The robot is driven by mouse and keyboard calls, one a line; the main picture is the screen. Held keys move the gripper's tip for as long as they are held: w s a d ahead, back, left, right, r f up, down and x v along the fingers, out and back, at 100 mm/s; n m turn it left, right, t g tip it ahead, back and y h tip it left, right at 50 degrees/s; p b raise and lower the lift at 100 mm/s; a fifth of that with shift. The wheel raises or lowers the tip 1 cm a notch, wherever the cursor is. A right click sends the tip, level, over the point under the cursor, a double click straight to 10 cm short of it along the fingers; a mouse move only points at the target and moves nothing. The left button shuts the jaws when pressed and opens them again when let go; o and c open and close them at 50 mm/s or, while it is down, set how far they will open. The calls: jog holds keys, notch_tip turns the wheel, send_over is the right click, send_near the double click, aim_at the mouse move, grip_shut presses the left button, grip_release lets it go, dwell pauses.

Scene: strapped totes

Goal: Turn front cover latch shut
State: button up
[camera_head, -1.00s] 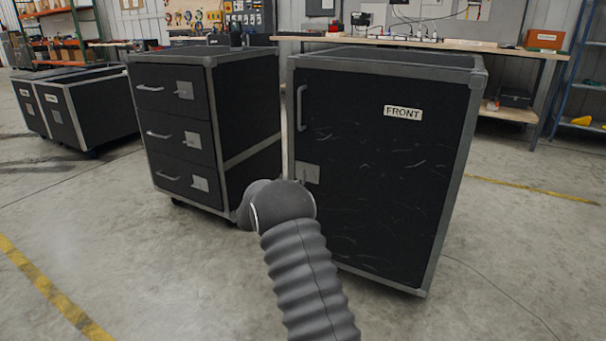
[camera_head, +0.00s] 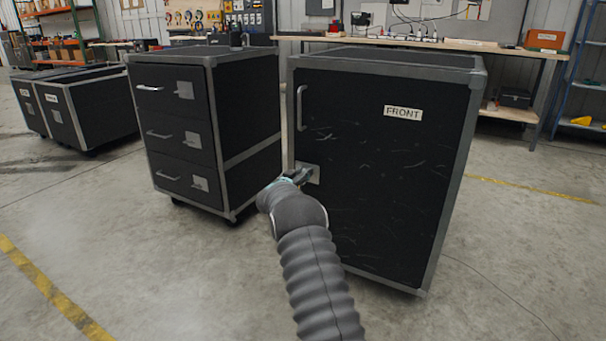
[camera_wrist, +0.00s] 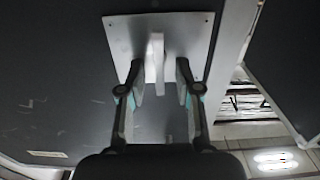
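The front cover (camera_head: 385,170) is a black door marked FRONT on the right tote, and it looks closed. Its latch is a pale lever on a square metal plate (camera_head: 311,172) at the door's left edge. In the wrist view the latch lever (camera_wrist: 155,55) stands out from the plate (camera_wrist: 120,38), running up and down in that picture. My gripper (camera_head: 292,176) is at the latch. In the wrist view my gripper (camera_wrist: 160,82) is open, with one finger on each side of the lever's end. I cannot tell whether a finger touches it.
A vertical door handle (camera_head: 300,107) sits above the latch. A black drawer tote (camera_head: 240,110) stands close on the left, with a gap between. More totes (camera_head: 75,105) stand farther left. A workbench (camera_head: 420,43) is behind. The floor in front is clear.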

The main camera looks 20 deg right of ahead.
grip_shut()
jog(key=shift+f+m+b, duration=0.1)
jog(key=shift+m+b, duration=0.2)
jog(key=m+b, duration=0.2)
jog(key=m, duration=0.3)
jog(key=s+f+m+b, duration=0.1)
jog(key=m+b, duration=0.2)
jog(key=m, duration=0.3)
jog(key=d+m+b, duration=0.1)
jog(key=m+b, duration=0.1)
jog(key=m, duration=0.4)
jog(key=shift+s+f+b, duration=0.2)
jog(key=shift+f+b, duration=0.1)
jog(key=shift+f, duration=0.05)
jog(key=shift+m, duration=0.3)
jog(key=shift+o, duration=0.5)
grip_release()
